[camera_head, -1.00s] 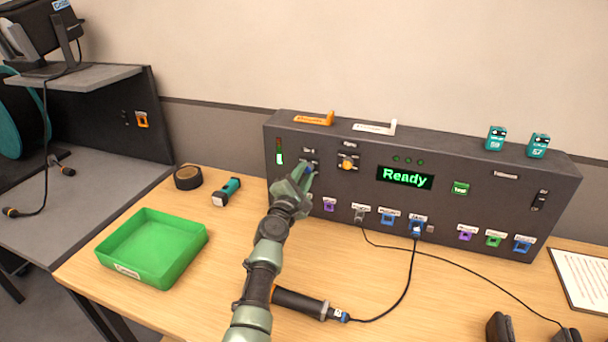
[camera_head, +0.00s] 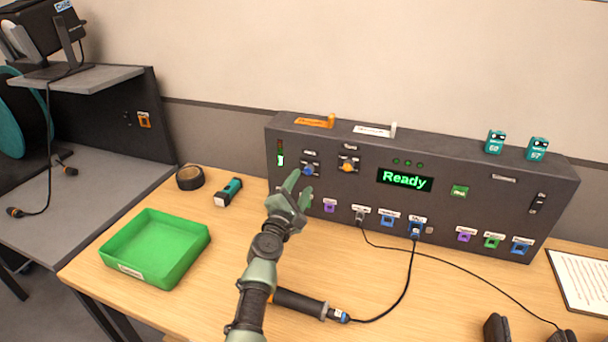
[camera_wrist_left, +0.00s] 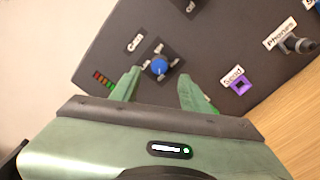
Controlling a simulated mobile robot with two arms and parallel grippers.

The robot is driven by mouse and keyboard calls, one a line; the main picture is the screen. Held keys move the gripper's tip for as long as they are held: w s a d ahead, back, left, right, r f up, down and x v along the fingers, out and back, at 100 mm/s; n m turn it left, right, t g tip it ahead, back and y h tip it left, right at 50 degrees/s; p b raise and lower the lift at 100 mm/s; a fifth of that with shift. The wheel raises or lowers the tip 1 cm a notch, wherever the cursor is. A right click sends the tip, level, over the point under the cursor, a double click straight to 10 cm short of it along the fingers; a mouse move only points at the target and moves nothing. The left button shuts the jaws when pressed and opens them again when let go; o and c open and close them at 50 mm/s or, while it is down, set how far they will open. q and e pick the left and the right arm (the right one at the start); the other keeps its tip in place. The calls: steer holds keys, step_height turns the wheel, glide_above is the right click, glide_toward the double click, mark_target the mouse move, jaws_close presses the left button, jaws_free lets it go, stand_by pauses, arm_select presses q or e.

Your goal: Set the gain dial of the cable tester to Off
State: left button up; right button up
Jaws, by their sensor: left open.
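The cable tester (camera_head: 450,205) is a long dark box at the back of the table, its screen reading "Ready". Its gain dial (camera_head: 309,170) is a small blue knob at the upper left of the front; it also shows in the left wrist view (camera_wrist_left: 159,66) under a "Gain" label. The marks around it are too small to tell its setting. My left gripper (camera_head: 300,188) is open and empty, just in front of and below the dial, apart from it. In the left wrist view its fingers (camera_wrist_left: 159,80) stand either side of the knob's line.
Cables plug into the tester's lower sockets, one leading to a dark handle (camera_head: 300,302) on the table.

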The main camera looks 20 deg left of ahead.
arm_select(q)
steer(key=s, duration=0.3)
steer(key=shift+s+f+p, duration=0.15)
steer(key=shift+s+p, duration=0.2)
